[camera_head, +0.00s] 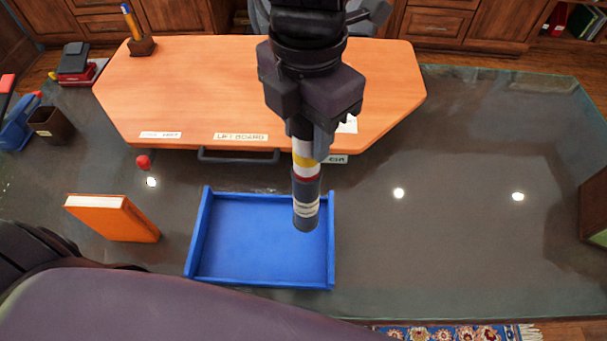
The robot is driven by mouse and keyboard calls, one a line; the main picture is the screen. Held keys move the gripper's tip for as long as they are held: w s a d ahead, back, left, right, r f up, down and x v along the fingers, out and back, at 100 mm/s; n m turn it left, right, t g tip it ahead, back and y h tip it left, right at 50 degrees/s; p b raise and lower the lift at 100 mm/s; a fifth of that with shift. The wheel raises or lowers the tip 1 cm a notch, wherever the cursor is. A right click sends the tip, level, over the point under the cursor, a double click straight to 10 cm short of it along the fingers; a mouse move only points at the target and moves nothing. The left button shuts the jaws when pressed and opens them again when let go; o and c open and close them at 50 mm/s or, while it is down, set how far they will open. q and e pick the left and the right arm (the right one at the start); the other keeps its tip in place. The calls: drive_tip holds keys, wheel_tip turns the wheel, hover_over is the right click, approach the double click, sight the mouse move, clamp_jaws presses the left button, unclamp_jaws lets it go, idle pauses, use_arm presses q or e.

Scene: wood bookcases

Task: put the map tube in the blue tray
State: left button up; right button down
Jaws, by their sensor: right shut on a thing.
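The map tube (306,188) is dark grey with white, yellow and red bands. My right gripper (308,128) is shut on its upper part, and the tube hangs nearly upright below the fingers. The upper end of the tube is hidden by the gripper. The blue tray (264,281) is a shallow, empty box on the dark glossy surface. The tube's lower end overlaps the tray's right part in this view; whether it touches the tray floor I cannot tell. My left gripper is not in view.
An orange board (200,90) labelled "LIFT BOARD" lies behind the tray, with a pen holder (142,46) on it. An orange book (112,218) stands left of the tray. A brown cup (51,124) is far left. The dark surface (450,210) at right is clear.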

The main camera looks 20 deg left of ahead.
sight(306, 177)
wheel_tip(306, 177, down, 6)
drive_tip(key=shift+r, duration=0.1)
wheel_tip(306, 177, down, 4)
drive_tip(key=shift+s+f, duration=0.1)
drive_tip(key=shift+f, duration=0.35)
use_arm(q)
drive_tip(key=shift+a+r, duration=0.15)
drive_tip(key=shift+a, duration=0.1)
use_arm(e)
drive_tip(key=shift+f, duration=0.2)
drive_tip(key=c, duration=0.9)
unclamp_jaws()
